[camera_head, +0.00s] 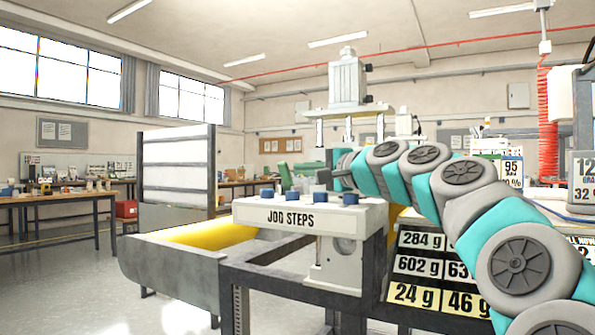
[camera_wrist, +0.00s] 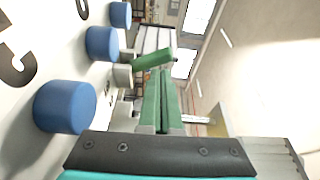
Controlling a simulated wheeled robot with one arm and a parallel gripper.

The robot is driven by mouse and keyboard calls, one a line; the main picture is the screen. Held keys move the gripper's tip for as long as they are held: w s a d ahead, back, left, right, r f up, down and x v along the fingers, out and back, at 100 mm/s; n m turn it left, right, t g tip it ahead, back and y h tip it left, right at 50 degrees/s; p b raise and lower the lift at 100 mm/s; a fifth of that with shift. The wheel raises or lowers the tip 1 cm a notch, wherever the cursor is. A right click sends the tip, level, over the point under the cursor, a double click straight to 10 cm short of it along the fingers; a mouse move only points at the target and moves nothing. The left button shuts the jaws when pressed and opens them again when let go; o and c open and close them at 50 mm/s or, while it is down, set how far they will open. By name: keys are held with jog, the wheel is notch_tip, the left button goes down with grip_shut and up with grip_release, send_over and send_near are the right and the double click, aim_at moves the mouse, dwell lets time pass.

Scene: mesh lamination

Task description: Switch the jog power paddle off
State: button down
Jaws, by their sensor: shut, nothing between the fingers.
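The jog panel (camera_head: 295,218), lettered "JOD STEPS", is a pale box with several blue knobs (camera_head: 293,193) along its top. A tilted green piece (camera_head: 284,177), which looks like the paddle, rises behind the knobs. In the wrist view a tilted green bar (camera_wrist: 153,59) lies beyond my fingertips, by a cream block (camera_wrist: 122,76); I cannot tell whether they touch. My gripper (camera_head: 325,177) is above the panel's top, right of the green piece. Its fingers (camera_wrist: 158,82) are together and empty. Blue knobs (camera_wrist: 65,106) line the left of the wrist view.
A metal trough (camera_head: 180,270) with a yellow inside stands left of the panel. A pale machine column (camera_head: 347,80) rises behind it. Weight signs (camera_head: 410,265) stand at the lower right. The floor at left is open, with a workbench (camera_head: 60,200) farther back.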

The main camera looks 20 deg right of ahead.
jog(key=shift+v, duration=2.35)
jog(key=shift+w+d, duration=0.1)
jog(key=shift+d, duration=0.15)
